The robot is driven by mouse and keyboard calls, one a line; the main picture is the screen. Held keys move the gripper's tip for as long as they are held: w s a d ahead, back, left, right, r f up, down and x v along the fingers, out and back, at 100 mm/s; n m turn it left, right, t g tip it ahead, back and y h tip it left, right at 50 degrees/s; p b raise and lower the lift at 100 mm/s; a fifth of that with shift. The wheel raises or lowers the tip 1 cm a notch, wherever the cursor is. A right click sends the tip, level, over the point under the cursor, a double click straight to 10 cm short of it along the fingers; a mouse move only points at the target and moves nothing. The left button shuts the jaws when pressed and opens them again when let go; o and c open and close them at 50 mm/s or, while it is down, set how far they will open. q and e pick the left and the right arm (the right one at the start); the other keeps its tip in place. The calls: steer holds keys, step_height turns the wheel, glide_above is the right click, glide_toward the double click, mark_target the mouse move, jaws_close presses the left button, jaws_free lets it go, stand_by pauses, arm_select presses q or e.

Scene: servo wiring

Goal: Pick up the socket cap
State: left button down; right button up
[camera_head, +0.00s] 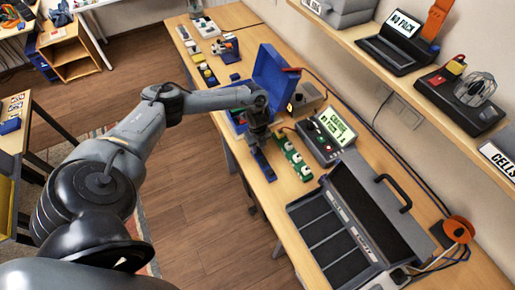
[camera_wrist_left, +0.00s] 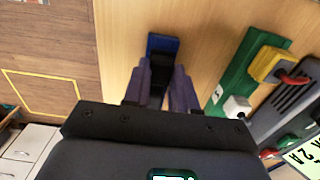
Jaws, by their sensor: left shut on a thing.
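My left gripper (camera_head: 261,143) points down at the bench near its front edge. In the left wrist view its two fingers (camera_wrist_left: 160,88) are closed around a small black piece (camera_wrist_left: 160,68), which seems to be the socket cap. The fingers hide much of this piece. A flat blue block (camera_wrist_left: 164,43) lies on the bench just beyond the fingertips. It also shows below the gripper in the head view (camera_head: 264,167). I cannot tell whether the black piece touches the blue block. My right gripper is not in view.
A green strip (camera_head: 291,156) with white sockets lies right of the gripper. Behind it is a tester with a lit green screen (camera_head: 337,127). An open blue case (camera_head: 272,73) stands behind my arm.

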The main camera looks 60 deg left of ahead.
mark_target(259, 150)
arm_select(q)
steer(key=r, duration=0.2)
steer(key=d+r, duration=0.1)
steer(key=shift+r, duration=0.35)
steer(key=d+r, duration=0.2)
steer(key=d, duration=0.1)
steer(key=d+r, duration=0.1)
steer(key=d, duration=0.1)
steer(key=shift+w+d, duration=0.15)
steer(key=shift+d, duration=0.05)
steer(key=d+r+p, duration=0.2)
steer(key=d+r, duration=0.1)
steer(key=d, duration=0.2)
steer(key=shift+r, duration=0.15)
steer(key=shift+d, duration=0.1)
